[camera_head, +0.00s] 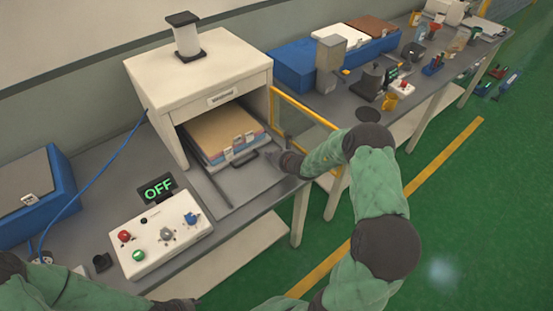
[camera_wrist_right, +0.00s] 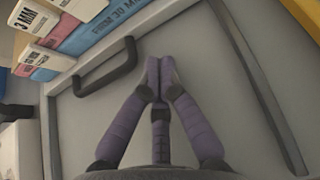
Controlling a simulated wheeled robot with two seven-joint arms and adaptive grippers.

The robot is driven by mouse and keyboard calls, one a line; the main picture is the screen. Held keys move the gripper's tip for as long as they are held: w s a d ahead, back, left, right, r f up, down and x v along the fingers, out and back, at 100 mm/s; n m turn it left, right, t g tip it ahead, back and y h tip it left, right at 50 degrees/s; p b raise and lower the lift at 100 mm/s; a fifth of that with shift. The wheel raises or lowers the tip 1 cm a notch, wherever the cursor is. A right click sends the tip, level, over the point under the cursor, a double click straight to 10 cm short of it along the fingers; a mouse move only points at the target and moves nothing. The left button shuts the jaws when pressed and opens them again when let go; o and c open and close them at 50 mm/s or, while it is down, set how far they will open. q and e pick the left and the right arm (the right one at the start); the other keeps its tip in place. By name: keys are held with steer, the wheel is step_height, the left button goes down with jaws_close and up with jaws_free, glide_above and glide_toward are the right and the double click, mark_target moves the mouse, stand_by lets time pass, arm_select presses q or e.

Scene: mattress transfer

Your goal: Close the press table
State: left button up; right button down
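The press table (camera_head: 232,188) is a grey plate extending out of the front opening of the white press housing (camera_head: 205,75). A stack of sheets (camera_head: 220,132), tan on top with blue and pink layers below, lies on it, partly inside the housing. A black handle (camera_head: 247,160) is at the plate's front. My right gripper (camera_head: 277,157) is beside the handle, over the plate. In the right wrist view its fingertips (camera_wrist_right: 159,76) meet with nothing between them, right of and apart from the handle (camera_wrist_right: 107,68). My left gripper (camera_head: 176,304) is barely visible at the bottom edge; its fingers are unclear.
A white control box (camera_head: 160,235) with red, green and blue controls and a display (camera_head: 158,189) reading OFF stands in front. A yellow-framed panel (camera_head: 305,105) stands right of the housing. Blue bins (camera_head: 294,66) and tools fill the bench's far end.

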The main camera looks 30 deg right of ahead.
mark_target(259, 147)
arm_select(q)
steer(key=shift+f, duration=0.25)
arm_select(e)
steer(key=shift+w+a, duration=0.2)
steer(key=shift+w, duration=1.7)
arm_select(q)
steer(key=shift+f, duration=0.1)
arm_select(e)
steer(key=shift+w, duration=0.15)
